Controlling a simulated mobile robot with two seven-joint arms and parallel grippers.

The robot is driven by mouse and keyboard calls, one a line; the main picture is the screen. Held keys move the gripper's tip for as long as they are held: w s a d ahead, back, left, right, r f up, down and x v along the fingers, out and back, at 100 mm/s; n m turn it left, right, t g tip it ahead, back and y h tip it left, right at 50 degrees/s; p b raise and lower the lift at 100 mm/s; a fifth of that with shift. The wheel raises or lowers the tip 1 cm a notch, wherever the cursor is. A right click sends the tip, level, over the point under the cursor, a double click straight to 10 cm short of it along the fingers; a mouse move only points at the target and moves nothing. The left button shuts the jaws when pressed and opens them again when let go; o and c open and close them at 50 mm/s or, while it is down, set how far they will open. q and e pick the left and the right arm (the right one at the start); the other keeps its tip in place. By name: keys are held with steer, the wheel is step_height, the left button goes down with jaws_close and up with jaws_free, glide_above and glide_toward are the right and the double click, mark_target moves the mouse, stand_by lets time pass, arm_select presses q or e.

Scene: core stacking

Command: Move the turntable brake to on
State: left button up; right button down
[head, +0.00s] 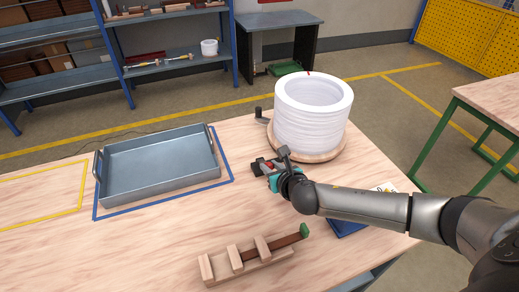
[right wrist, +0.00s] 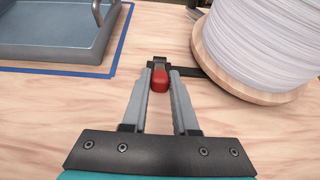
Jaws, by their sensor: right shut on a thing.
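The turntable (head: 312,156) is a round wooden disc on the table with a tall stack of white rings (head: 312,122) on it. My right gripper (head: 264,166) is at the near left side of the turntable, close to the table top. In the right wrist view its fingers are shut on the red brake knob (right wrist: 160,80). A dark brake arm (right wrist: 190,71) runs from near the fingertips toward the turntable's edge (right wrist: 225,75). No on or off marking can be made out. My left gripper is out of view.
A grey metal tray (head: 158,190) stands inside a blue outline to the left. A wooden holder with a dark bar (head: 250,262) lies at the front. A blue item (head: 345,228) sits partly under my right arm. The table between the tray and the holder is clear.

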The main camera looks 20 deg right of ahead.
steer(key=shift+s+f, duration=0.1)
steer(key=shift+s+f+b, duration=0.3)
steer(key=shift+f+b, duration=0.05)
steer(key=shift+f, duration=0.2)
steer(key=shift+s+f+b, duration=0.25)
steer(key=shift+f+b, duration=0.05)
steer(key=shift+f, duration=0.25)
steer(key=c, duration=0.6)
jaws_free()
steer(key=shift+r, duration=0.15)
steer(key=shift+w, duration=0.1)
steer(key=p+v, duration=0.4)
steer(key=v, duration=1.1)
steer(key=shift+a, duration=0.1)
